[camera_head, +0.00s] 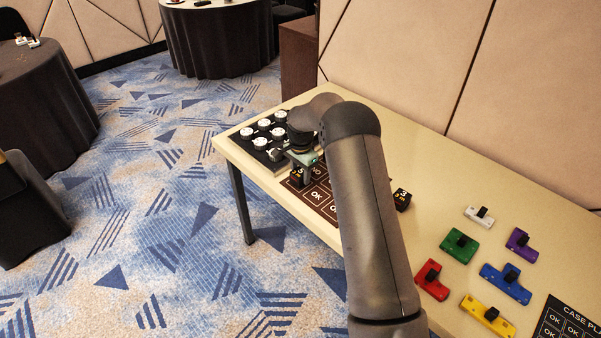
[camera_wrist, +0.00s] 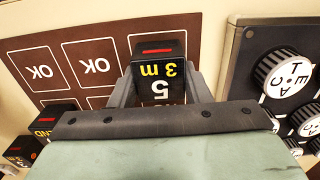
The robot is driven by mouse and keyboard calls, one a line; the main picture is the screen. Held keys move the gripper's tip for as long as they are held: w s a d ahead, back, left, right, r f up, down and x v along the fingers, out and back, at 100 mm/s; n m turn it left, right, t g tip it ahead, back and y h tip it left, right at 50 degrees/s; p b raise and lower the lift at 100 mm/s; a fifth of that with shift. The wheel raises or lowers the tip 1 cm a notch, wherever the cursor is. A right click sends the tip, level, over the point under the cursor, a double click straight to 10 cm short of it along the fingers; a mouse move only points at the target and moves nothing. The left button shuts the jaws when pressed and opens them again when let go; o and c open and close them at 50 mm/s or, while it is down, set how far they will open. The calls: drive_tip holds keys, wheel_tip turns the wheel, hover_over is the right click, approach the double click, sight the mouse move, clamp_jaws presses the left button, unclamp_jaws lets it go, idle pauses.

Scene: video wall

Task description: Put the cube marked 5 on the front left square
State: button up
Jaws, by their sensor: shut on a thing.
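In the head view, the cube (camera_head: 298,178) is partly hidden below my gripper, at the left end of the brown board (camera_head: 327,213) with white-outlined OK squares. In the wrist view, the cube is over the board (camera_wrist: 110,35), near its edge by the knob panel. I cannot tell whether it touches the board. My arm hides much of the board in the head view.
A dark panel with white knobs (camera_head: 261,143) stands close beside the board's left end. Another black cube (camera_head: 402,200) stands right of my arm. Several coloured knobbed blocks, including a green one (camera_head: 459,245), and a dark case plate (camera_head: 570,325) lie farther right.

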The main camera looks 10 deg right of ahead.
sight(301, 172)
drive_tip(key=o, duration=1)
wheel_tip(301, 172, up, 12)
drive_tip(key=s+r+n, duration=0.3)
drive_tip(key=s+r, duration=0.3)
drive_tip(key=s, duration=0.1)
drive_tip(key=s+a+n, duration=0.1)
drive_tip(key=s+n, duration=0.8)
drive_tip(key=s, duration=2.7)
drive_tip(key=shift+b, duration=0.3)
